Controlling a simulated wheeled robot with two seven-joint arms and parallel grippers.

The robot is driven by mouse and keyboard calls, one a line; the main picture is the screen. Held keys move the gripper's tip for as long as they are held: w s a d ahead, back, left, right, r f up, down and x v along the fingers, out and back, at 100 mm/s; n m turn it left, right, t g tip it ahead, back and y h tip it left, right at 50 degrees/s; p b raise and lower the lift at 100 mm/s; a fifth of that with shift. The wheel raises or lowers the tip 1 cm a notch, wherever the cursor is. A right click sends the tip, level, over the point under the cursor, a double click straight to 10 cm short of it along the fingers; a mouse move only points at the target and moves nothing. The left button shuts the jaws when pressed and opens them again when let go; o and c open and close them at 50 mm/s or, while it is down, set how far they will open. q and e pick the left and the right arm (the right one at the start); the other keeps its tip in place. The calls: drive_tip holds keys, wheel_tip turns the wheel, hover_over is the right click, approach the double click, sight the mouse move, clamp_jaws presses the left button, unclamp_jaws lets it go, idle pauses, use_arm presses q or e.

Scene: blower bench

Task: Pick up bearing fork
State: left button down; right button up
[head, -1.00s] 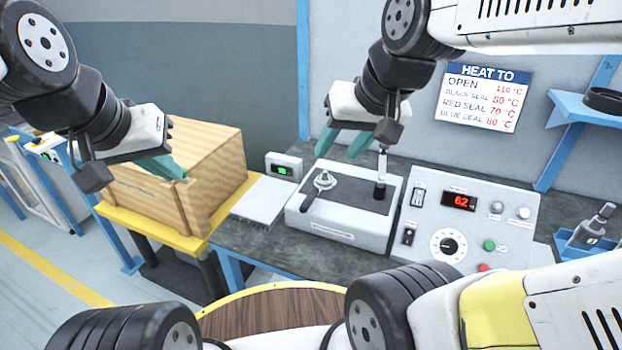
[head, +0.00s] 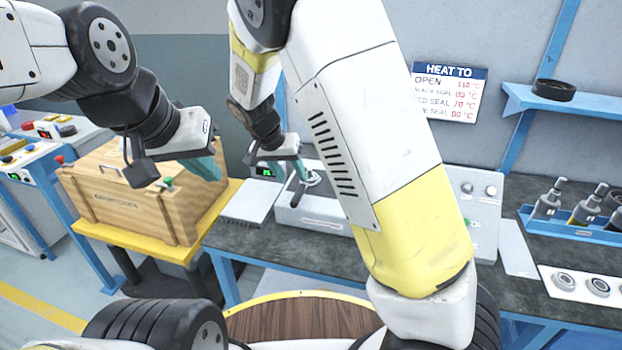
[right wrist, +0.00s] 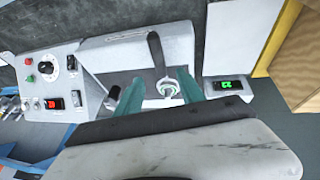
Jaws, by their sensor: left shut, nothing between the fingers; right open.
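A tool with a dark handle (right wrist: 156,50) and a pale ring-shaped end (right wrist: 168,88), which looks like the bearing fork, lies on the grey-white bench unit. In the head view its ring end (head: 312,178) shows just right of my right gripper (head: 278,163), and my right arm hides part of the unit. In the right wrist view my right gripper (right wrist: 160,84) is open, its teal fingers either side of the ring end in the picture. I cannot tell whether they touch it. My left gripper (head: 218,163) is shut and empty, in front of the wooden crate.
The wooden crate (head: 120,208) stands on a yellow-topped stand at left. A small green display (head: 264,172) and the control panel (right wrist: 42,78) flank the unit. A blue tray (head: 575,228) with bottle-like tools and a white plate with rings (head: 570,283) are at right.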

sight(299, 187)
drive_tip(key=x, duration=0.8)
drive_tip(key=shift+w+r, duration=0.1)
drive_tip(key=shift+w, duration=0.3)
clamp_jaws()
